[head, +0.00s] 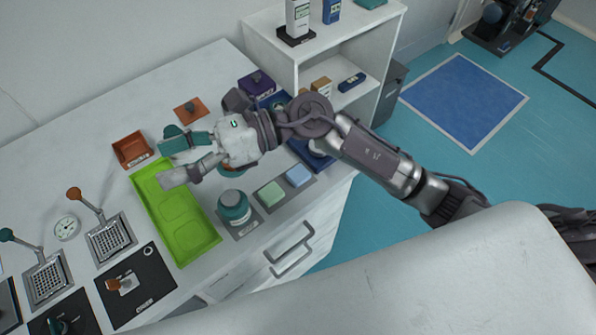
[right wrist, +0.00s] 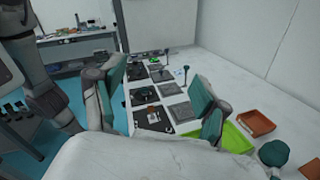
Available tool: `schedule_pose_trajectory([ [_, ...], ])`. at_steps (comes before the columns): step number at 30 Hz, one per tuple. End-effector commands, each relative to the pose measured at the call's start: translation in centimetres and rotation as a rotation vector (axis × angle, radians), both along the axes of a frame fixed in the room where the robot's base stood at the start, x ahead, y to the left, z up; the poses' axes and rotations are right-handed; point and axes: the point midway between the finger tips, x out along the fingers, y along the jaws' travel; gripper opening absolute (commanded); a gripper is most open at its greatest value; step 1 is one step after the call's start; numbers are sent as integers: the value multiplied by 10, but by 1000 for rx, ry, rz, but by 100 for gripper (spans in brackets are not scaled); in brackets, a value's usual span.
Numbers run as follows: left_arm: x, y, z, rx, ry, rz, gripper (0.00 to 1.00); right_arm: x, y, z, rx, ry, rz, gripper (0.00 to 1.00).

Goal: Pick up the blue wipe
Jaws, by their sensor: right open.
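The blue wipe (head: 299,175) is a small light blue square lying on a grey mat at the table's front edge, right beside a green wipe (head: 271,194). My right gripper (head: 173,161) is open and empty above the table, over the upper part of the green tray and well left of the blue wipe. Its spread fingers, with teal pads, also show in the right wrist view (right wrist: 160,98). The blue wipe does not show in the right wrist view. My left gripper is not in view.
A teal-capped jar (head: 234,207) stands left of the wipes. A lime green tray (head: 205,240) and an orange bin (head: 131,149) are farther left. A white shelf unit (head: 345,58) rises behind. My right forearm passes above the area behind the wipes.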

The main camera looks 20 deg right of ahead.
Motion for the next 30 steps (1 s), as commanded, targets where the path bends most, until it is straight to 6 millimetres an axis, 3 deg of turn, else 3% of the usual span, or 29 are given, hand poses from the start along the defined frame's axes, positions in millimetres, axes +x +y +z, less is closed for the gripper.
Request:
schedule_pose_trajectory([
  [2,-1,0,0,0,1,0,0,-4,-13,-45,-291,-220,130,75],
  [3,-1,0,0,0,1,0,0,0,-27,-67,-440,-312,191,75],
  [6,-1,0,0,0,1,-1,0,20,-79,-109,-800,-484,321,75],
  [9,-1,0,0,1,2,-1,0,43,-136,-126,-1104,-573,413,75],
  [12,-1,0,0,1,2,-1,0,60,-180,-126,-1317,-600,466,75],
  [15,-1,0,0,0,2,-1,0,69,-205,-123,-1432,-604,494,75],
  [20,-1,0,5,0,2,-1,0,70,-213,-137,-1470,-596,507,75],
  [30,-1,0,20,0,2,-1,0,70,-212,-197,-1465,-597,504,75],
])
